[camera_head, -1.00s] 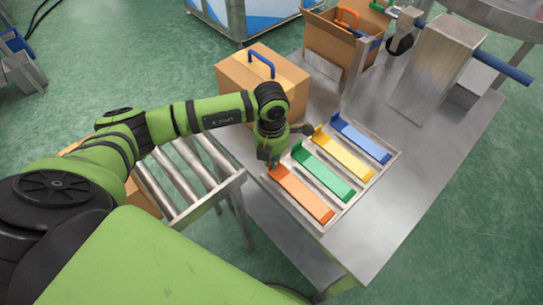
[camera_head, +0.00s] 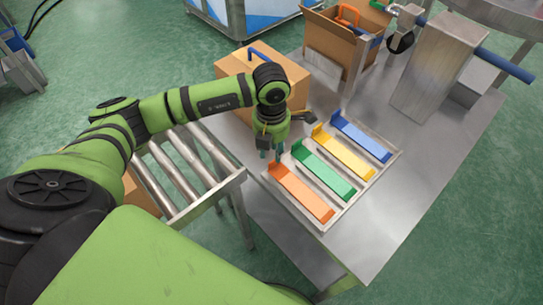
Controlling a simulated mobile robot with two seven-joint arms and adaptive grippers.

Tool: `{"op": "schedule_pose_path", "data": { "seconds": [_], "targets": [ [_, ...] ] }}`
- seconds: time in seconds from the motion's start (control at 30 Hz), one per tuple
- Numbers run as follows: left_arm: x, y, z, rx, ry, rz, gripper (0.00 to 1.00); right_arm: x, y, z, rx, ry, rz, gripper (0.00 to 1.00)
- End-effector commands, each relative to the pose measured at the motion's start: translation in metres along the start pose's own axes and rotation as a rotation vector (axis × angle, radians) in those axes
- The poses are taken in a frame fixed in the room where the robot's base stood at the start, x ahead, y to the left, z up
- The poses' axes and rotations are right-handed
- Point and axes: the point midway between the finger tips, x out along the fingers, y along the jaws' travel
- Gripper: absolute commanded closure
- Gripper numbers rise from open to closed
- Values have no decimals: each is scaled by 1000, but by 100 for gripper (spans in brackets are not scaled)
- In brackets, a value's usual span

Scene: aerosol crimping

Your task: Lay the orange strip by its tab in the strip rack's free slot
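The orange strip (camera_head: 303,193) lies flat in the left-hand slot of the strip rack (camera_head: 346,211), with its tab end near my gripper. My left gripper (camera_head: 271,153) hangs just above and beside that tab end. Its two fingertips appear a little apart with nothing between them. The green strip (camera_head: 325,172), the yellow strip (camera_head: 345,155) and the blue strip (camera_head: 362,138) lie beside the orange one in the rack, each with an upright tab at its upper-left end. My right gripper is not in view.
A closed cardboard box (camera_head: 238,68) with a blue handle stands behind my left wrist. An open box (camera_head: 330,38) with an orange-handled thing stands at the back. A metal block (camera_head: 436,70) stands at right. A roller conveyor (camera_head: 188,170) lies left. The table right of the rack is clear.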

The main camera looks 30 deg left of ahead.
Motion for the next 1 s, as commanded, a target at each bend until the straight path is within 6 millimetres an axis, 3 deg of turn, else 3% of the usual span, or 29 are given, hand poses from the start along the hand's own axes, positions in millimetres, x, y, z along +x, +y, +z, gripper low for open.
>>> {"op": "schedule_pose_path", "data": {
  "seconds": [0.2,0.4,0.87,0.97,1.0],
  "targets": [
    [-47,1,1,-1,-6,1,67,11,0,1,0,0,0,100],
    [-74,0,1,-1,-2,0,67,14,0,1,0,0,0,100],
    [-81,-2,0,2,-2,-9,67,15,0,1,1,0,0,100],
    [-75,-23,3,29,-20,-88,67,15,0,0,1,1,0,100],
    [-71,-39,6,47,-35,-152,67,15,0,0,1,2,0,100]
  ]
}}
